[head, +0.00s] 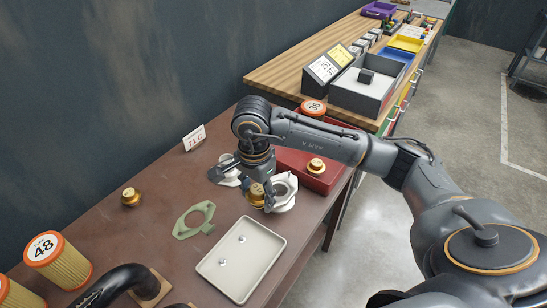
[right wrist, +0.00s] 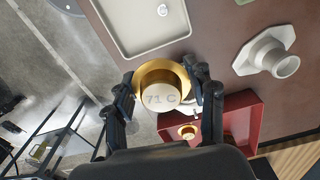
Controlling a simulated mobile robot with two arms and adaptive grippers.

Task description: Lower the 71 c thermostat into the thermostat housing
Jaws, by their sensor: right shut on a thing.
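My right gripper (head: 257,196) is shut on the brass-coloured 71 c thermostat (head: 256,194), right beside or over the pale thermostat housing (head: 286,200). In the right wrist view the thermostat (right wrist: 160,97) shows its gold rim and a pale face marked "71 C", between the two dark fingers (right wrist: 165,92). There it covers most of what lies beneath, so I cannot tell its gap to the housing opening. My left gripper is not in view.
A pale flanged part (right wrist: 268,60) stands wall-side. A green gasket (head: 184,229) and a white tray (head: 216,272) with small hardware lie in front. A red bin (head: 334,180) holds another thermostat (head: 316,165); one more (head: 130,197) stands left. A "71 C" card (head: 194,139) stands behind.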

